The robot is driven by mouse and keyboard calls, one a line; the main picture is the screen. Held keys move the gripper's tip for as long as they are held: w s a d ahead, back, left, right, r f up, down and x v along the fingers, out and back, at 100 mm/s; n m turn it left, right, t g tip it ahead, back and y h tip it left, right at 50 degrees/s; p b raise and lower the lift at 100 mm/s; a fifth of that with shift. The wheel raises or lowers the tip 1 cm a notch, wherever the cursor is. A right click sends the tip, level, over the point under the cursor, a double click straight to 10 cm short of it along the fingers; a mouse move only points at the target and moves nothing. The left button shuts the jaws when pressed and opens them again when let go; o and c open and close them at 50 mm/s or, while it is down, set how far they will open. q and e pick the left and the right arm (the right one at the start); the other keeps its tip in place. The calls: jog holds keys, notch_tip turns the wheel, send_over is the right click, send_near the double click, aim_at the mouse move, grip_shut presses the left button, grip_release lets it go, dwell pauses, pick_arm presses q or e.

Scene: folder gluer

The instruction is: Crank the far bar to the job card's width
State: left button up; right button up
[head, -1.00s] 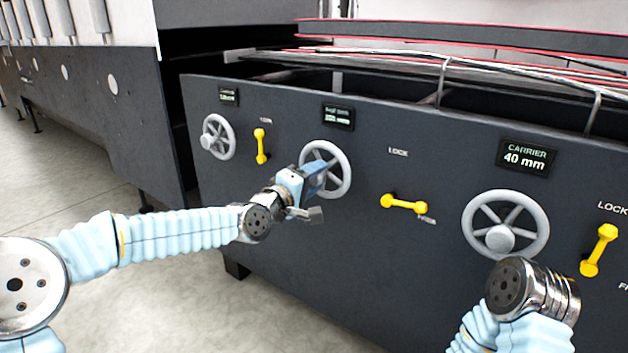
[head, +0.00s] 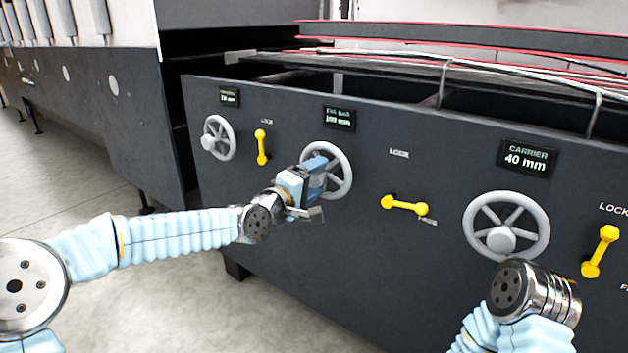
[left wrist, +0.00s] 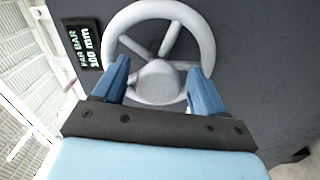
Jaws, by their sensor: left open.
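The far bar handwheel (head: 341,160) is the grey middle wheel on the dark panel. Its display (head: 339,118) sits just above it and reads FAR BAR, about 100 mm; the same display shows in the left wrist view (left wrist: 86,47). My left gripper (head: 318,172) is at this wheel, open. In the left wrist view its blue fingers (left wrist: 160,88) stand on either side of the wheel's hub (left wrist: 157,82), and I cannot tell whether they touch it. The yellow lever (head: 404,205) right of the wheel lies nearly level, toward FREE. My right gripper and the job card are not visible.
The carrier wheel (head: 506,225) with its 40 mm display (head: 527,158) and an upright yellow lever (head: 600,251) are at the right. A smaller-looking wheel (head: 219,138) and upright lever (head: 262,147) are at the left. Open floor (head: 150,270) lies before the panel.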

pick_arm(q)
jog(key=shift+s+a, duration=0.3)
jog(key=p+v, duration=0.2)
jog(key=v, duration=1.1)
